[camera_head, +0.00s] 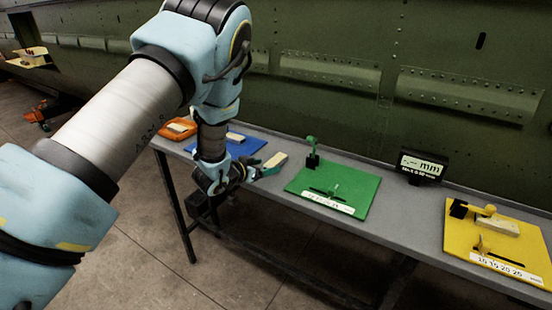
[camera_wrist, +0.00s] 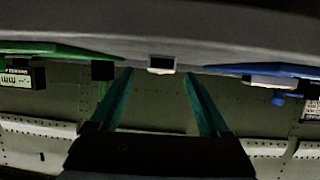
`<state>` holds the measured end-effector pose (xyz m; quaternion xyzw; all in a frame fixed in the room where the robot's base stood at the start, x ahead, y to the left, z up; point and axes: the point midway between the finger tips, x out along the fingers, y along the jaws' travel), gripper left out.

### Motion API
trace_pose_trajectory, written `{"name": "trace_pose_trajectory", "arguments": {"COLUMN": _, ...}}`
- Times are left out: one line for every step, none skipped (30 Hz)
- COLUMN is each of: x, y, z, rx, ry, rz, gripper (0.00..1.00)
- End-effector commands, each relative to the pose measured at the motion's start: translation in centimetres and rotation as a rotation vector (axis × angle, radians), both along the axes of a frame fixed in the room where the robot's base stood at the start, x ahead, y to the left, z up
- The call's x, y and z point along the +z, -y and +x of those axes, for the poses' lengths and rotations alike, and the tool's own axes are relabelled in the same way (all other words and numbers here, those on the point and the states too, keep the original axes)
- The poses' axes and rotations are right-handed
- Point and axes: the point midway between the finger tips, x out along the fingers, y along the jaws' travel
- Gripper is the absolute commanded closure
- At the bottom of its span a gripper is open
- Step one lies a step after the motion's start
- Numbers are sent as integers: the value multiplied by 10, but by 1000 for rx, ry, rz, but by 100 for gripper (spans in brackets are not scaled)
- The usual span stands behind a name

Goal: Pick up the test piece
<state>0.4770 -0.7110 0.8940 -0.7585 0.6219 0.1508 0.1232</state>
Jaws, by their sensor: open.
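A pale beige block, which looks like the test piece (camera_head: 275,160), lies on the bare grey table between the blue and green mats. In the wrist view its end face (camera_wrist: 160,63) shows ahead, between the lines of the two fingers. My gripper (camera_head: 257,172) is beside the block at the table's front edge, low and pointing toward it. In the wrist view the teal fingers (camera_wrist: 160,82) are spread with empty space between them. The block appears beyond the fingertips; I cannot tell the exact gap.
The grey table (camera_head: 390,225) runs along a green riveted fuselage (camera_head: 330,40). A green mat with a fixture (camera_head: 360,190) is right of the block; a blue mat (camera_head: 250,146) with another pale block is left. A black display (camera_head: 422,166) and yellow fixture board (camera_head: 535,240) stand farther right.

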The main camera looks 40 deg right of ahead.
Motion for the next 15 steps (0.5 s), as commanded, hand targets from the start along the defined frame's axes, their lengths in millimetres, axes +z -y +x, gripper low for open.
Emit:
{"name": "trace_pose_trajectory", "arguments": {"x": 0, "y": 6, "z": 2, "rx": -1, "ry": 2, "rz": 1, "gripper": 20}}
{"name": "trace_pose_trajectory", "arguments": {"x": -2, "y": 9, "z": 3, "rx": 0, "ry": 2, "rz": 2, "gripper": 20}}
{"name": "trace_pose_trajectory", "arguments": {"x": -4, "y": 12, "z": 3, "rx": 0, "ry": 2, "rz": 2, "gripper": 20}}
{"name": "trace_pose_trajectory", "arguments": {"x": -5, "y": 14, "z": 4, "rx": 0, "ry": 2, "rz": 2, "gripper": 20}}
{"name": "trace_pose_trajectory", "arguments": {"x": -6, "y": 16, "z": 4, "rx": 0, "ry": 2, "rz": 1, "gripper": 20}}
{"name": "trace_pose_trajectory", "arguments": {"x": -6, "y": 17, "z": 4, "rx": 1, "ry": 1, "rz": 1, "gripper": 20}}
{"name": "trace_pose_trajectory", "arguments": {"x": -7, "y": 18, "z": 4, "rx": 1, "ry": 1, "rz": 1, "gripper": 20}}
{"name": "trace_pose_trajectory", "arguments": {"x": -7, "y": 18, "z": 4, "rx": 1, "ry": 1, "rz": 1, "gripper": 20}}
{"name": "trace_pose_trajectory", "arguments": {"x": -8, "y": 18, "z": 4, "rx": 1, "ry": 1, "rz": 1, "gripper": 20}}
{"name": "trace_pose_trajectory", "arguments": {"x": -8, "y": 18, "z": 4, "rx": 1, "ry": 0, "rz": 1, "gripper": 20}}
{"name": "trace_pose_trajectory", "arguments": {"x": -8, "y": 18, "z": 4, "rx": 1, "ry": 0, "rz": 1, "gripper": 20}}
{"name": "trace_pose_trajectory", "arguments": {"x": -8, "y": 18, "z": 5, "rx": 1, "ry": 0, "rz": 1, "gripper": 20}}
{"name": "trace_pose_trajectory", "arguments": {"x": -8, "y": 18, "z": 5, "rx": 2, "ry": 1, "rz": 1, "gripper": 20}}
{"name": "trace_pose_trajectory", "arguments": {"x": -8, "y": 18, "z": 4, "rx": 2, "ry": 1, "rz": 1, "gripper": 23}}
{"name": "trace_pose_trajectory", "arguments": {"x": -8, "y": 18, "z": 4, "rx": 2, "ry": 1, "rz": 1, "gripper": 28}}
